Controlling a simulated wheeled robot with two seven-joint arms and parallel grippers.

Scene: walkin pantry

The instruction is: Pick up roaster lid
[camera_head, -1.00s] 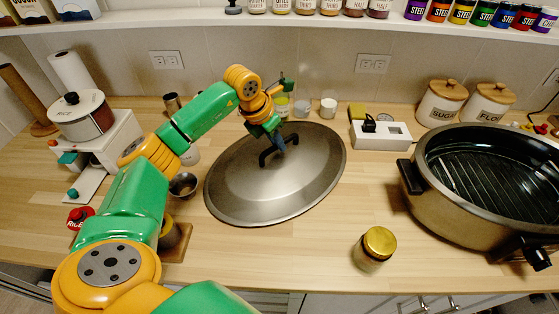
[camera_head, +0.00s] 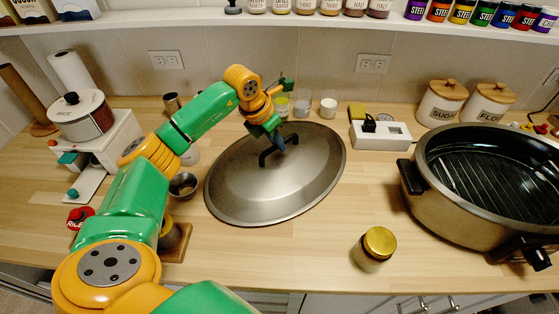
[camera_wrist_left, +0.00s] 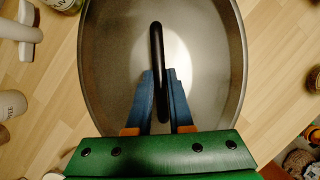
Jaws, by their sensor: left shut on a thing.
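The roaster lid (camera_head: 285,185) is a large oval metal lid with a black arched handle (camera_head: 265,158), in the middle of the counter in the head view. The lid also fills the middle of the left wrist view (camera_wrist_left: 110,70), with its handle (camera_wrist_left: 156,45) running lengthwise. My left gripper (camera_head: 277,143) is at the handle. In the wrist view its blue fingers (camera_wrist_left: 162,100) are on either side of the handle, closed on its near part. Whether the lid touches the counter all round is hard to tell. My right gripper is not in view.
The open roaster (camera_head: 430,207) stands at the right. A gold-lidded jar (camera_head: 375,248) is near the front edge. A small metal bowl (camera_head: 183,185) is left of the lid. A white scale (camera_head: 383,135) and canisters (camera_head: 441,103) stand behind. The counter between lid and roaster is clear.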

